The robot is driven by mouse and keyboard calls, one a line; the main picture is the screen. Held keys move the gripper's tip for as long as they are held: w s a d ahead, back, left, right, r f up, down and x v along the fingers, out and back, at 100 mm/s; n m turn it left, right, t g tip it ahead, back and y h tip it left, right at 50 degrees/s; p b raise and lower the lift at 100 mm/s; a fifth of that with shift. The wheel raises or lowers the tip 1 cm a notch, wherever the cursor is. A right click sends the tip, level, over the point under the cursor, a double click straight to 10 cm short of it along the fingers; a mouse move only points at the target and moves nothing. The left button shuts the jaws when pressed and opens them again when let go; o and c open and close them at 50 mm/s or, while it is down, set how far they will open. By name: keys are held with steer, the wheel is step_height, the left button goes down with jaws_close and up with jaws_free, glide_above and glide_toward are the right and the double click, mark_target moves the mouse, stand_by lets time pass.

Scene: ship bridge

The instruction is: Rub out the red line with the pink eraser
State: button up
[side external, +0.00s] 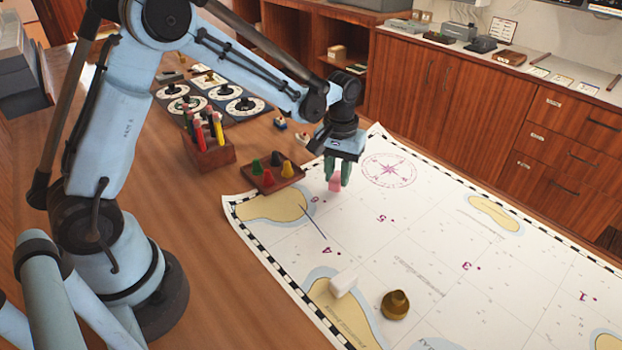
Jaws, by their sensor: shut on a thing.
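My gripper (337,171), with green fingers, is shut on the small pink eraser (335,184). It points down over the far left part of the white sea chart (430,240), left of the purple compass rose. I cannot tell whether the eraser touches the paper. I make out no red line on the chart; the eraser and fingers hide a small patch. A thin dark blue line (313,222) runs by the yellow land area near the number 4.
A white block (343,283) and a brass weight (395,305) rest on the chart's near part. A wooden tray of coloured pieces (272,180) and a pencil holder (208,150) stand left of my gripper. The chart's middle and right are mostly clear.

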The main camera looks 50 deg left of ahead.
steer(key=shift+d, duration=0.65)
steer(key=shift+s+a, duration=0.2)
steer(key=shift+a, duration=1.75)
steer(key=shift+f, duration=0.4)
stand_by(5.0)
